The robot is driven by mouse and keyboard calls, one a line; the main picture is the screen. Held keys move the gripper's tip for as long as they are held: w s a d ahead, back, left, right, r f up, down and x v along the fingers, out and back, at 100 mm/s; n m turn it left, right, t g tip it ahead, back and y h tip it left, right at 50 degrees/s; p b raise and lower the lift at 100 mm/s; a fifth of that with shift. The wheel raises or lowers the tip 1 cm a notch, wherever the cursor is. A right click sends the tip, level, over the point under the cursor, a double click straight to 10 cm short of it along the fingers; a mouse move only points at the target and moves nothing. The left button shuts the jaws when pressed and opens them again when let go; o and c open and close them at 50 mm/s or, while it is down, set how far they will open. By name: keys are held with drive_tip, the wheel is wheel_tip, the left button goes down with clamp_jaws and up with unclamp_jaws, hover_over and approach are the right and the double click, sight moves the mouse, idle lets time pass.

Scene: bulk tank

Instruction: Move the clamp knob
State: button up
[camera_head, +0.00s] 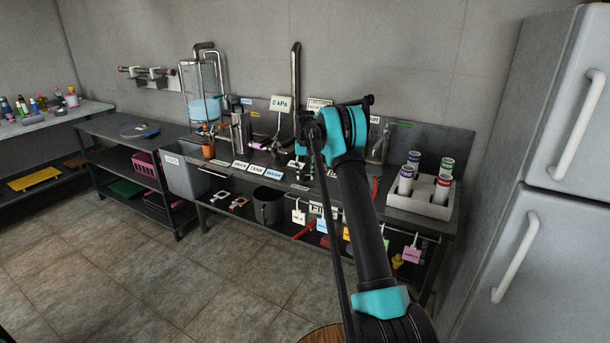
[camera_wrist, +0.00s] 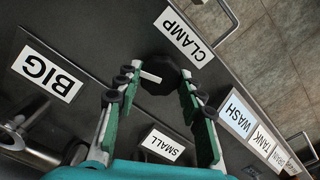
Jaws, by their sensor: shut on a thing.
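The clamp knob (camera_wrist: 161,84) is a dark round knob with a white pointer mark, in the upper middle of the wrist view. It sits on a dark panel beside the white CLAMP label (camera_wrist: 184,37). My gripper (camera_wrist: 160,74) has its two green-padded fingers on either side of the knob and is shut on it. In the head view my gripper (camera_head: 301,162) is low over the bench, partly hidden by my arm. The knob cannot be made out there.
BIG (camera_wrist: 47,73) and SMALL (camera_wrist: 162,145) labels lie near the knob in the wrist view. A metal fitting (camera_wrist: 28,125) stands at left. In the head view, a white rack of tubes (camera_head: 420,198) is at right, near the fridge (camera_head: 545,150).

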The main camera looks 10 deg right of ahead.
sight(305, 175)
drive_tip(key=shift+m, duration=0.4)
drive_tip(key=o, duration=1.2)
drive_tip(key=shift+c, duration=0.2)
wheel_tip(305, 175, up, 12)
drive_tip(key=shift+s, duration=0.1)
drive_tip(key=s+d+r+t, duration=0.1)
drive_tip(key=s+d+r, duration=0.1)
drive_tip(key=s, duration=1)
drive_tip(key=s+f+t, duration=0.1)
drive_tip(key=s+f, duration=0.3)
drive_tip(key=s, duration=1)
drive_tip(key=s+d+f+n+t, duration=0.1)
drive_tip(key=s+f, duration=0.4)
drive_tip(key=s, duration=1)
drive_tip(key=s+d+f+n+t, duration=0.1)
drive_tip(key=s+f, duration=0.4)
drive_tip(key=s, duration=0.9)
drive_tip(key=shift+s, duration=0.35)
